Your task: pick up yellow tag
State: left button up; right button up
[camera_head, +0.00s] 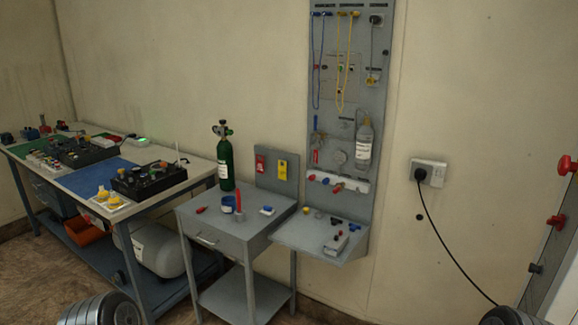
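The yellow tag (282,170) hangs on a small grey upright panel (265,185) at the back of the small grey table (222,224). A red tag (260,165) hangs just left of it on the same panel, a small gap apart. The yellow tag is upright and faces me, with nothing in front of it. Neither of my grippers shows in the head view. Only rounded grey metal parts, which seem to be my arms, show at the bottom left and bottom right edges.
A green cylinder (225,160) stands on the small table, left of the tags. Small items, including a blue cup (228,204), lie in front. A tall grey board (338,215) with a shelf stands to the right. A cluttered workbench (172,182) is at the left.

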aim_at(282, 170)
jog(key=i+j, duration=0.45)
jog(key=z, duration=0.35)
jog(key=i+j+z, duration=0.15)
jog(key=j+z, duration=0.15)
jog(key=z, duration=0.15)
jog(key=i+j+z, duration=0.15)
jog(key=j+z, duration=0.25)
jog(key=i+j+z, duration=0.1)
jog(key=j+z, duration=0.15)
jog(key=z, duration=0.2)
jog(key=j+z, duration=0.3)
jog(key=j, duration=1.6)
